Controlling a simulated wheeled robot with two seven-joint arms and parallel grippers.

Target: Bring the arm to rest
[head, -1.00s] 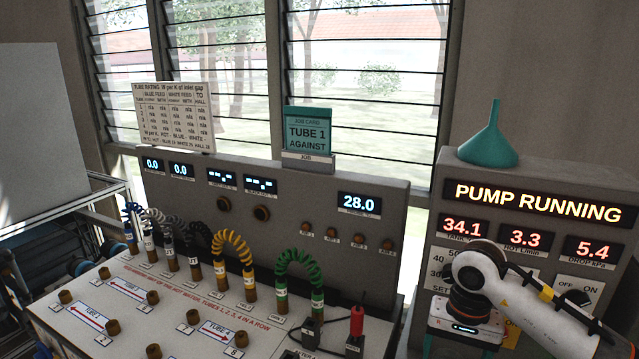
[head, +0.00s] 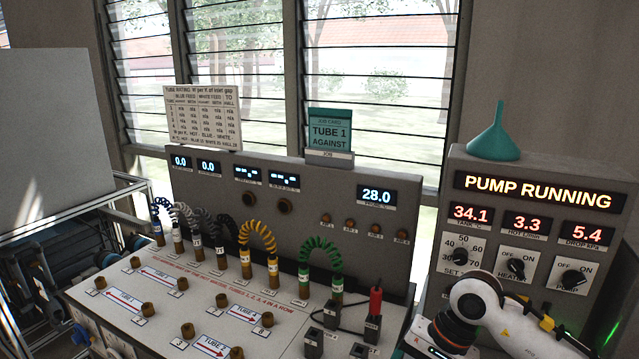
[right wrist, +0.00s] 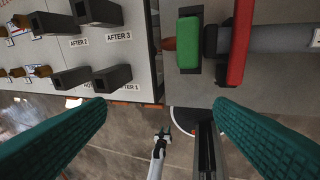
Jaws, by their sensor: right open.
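My right arm (head: 478,307) comes in at the lower right of the head view, in front of the pump console. Its gripper fingers are outside that view. In the right wrist view the two teal fingers of my right gripper (right wrist: 161,104) stand wide apart with nothing between them. They point toward the edge of the bench, near the dark blocks marked AFTER.
The pump console (head: 590,205) with a teal funnel (head: 494,138) stands at right, close to my arm. The tube bench (head: 100,318) fills the centre. A green block (right wrist: 188,43) and red bar (right wrist: 240,43) lie ahead in the wrist view. Floor shows below.

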